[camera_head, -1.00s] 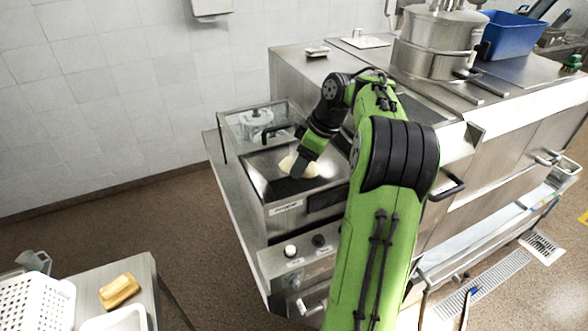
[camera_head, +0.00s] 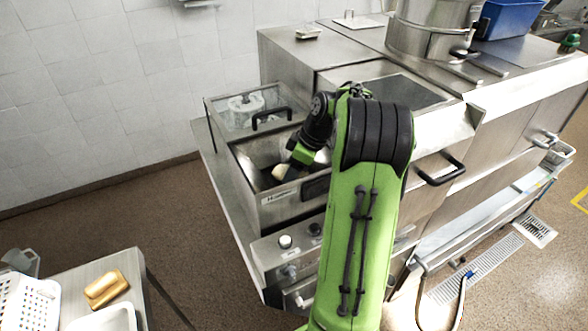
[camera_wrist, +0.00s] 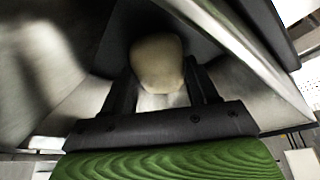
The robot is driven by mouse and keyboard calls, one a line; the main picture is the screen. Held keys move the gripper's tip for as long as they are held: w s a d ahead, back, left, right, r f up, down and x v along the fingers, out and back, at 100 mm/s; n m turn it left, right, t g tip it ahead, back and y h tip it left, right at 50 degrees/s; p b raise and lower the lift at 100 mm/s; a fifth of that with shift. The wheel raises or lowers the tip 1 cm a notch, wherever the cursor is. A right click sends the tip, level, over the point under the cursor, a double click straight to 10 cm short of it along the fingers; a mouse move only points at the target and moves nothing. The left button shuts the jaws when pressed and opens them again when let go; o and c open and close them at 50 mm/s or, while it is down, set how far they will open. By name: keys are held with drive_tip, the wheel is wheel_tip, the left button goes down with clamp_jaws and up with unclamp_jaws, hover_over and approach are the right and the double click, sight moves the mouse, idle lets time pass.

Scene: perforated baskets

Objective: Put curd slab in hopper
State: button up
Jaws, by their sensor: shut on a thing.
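The curd slab, a pale cream rounded block, is between the two dark fingers of my gripper (camera_wrist: 160,92) in the wrist view. The slab (camera_wrist: 157,60) fills the middle of that view, with a dark opening and steel walls around it. In the head view my gripper (camera_head: 286,170) points down into the open steel hopper (camera_head: 250,170), and a small pale part of the slab (camera_head: 279,172) shows at its tip. My arm hides the hopper's right part. I cannot tell whether the slab touches the hopper's walls or floor.
A clear-lidded compartment with a black handle (camera_head: 272,117) adjoins the hopper at the back. A control panel with knobs (camera_head: 285,242) is below.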

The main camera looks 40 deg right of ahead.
drive_tip(key=shift+f, duration=0.15)
drive_tip(key=o, duration=1.1)
drive_tip(key=shift+o, duration=0.2)
